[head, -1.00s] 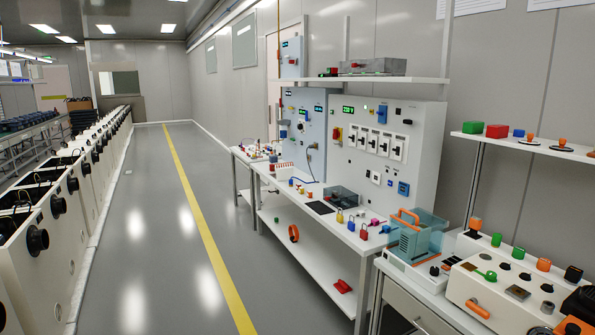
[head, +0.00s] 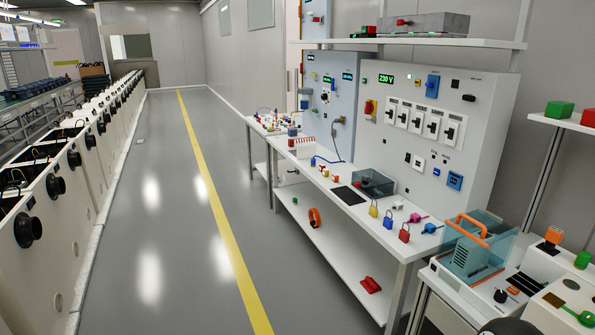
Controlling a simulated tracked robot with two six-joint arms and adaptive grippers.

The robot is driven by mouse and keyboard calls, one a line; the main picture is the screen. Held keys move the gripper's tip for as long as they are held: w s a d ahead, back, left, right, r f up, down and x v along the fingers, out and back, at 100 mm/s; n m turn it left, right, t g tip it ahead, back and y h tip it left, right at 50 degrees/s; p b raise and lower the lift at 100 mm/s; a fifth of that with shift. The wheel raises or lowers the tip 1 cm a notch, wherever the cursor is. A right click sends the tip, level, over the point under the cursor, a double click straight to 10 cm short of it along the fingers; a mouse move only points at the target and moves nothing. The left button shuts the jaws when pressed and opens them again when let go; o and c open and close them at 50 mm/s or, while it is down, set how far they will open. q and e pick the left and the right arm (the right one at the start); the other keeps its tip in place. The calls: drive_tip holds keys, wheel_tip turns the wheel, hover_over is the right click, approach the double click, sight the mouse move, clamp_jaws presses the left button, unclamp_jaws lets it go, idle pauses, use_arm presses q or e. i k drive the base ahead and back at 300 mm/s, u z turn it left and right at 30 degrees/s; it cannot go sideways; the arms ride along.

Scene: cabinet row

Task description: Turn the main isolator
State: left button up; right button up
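The main isolator looks to be the red rotary handle on a yellow plate (head: 371,107), on the upper left of the white panel (head: 476,118). The panel stands at the back of the white bench. The handle is small in the head view and its exact angle is hard to read. A green display (head: 386,79) above it reads 230 V. A row of several black toggle breakers (head: 415,118) sits to its right. Neither of my grippers shows clearly, and nothing is touching the isolator.
The bench top (head: 365,228) carries several coloured padlocks (head: 388,218) and a dark box with a clear cover (head: 374,183). A shelf (head: 430,42) hangs above the panel. A teal and orange device (head: 470,245) stands on the nearer bench. The floor left of the bench is clear.

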sight(369, 108)
drive_tip(key=z, duration=0.1)
drive_tip(key=i, duration=3.2)
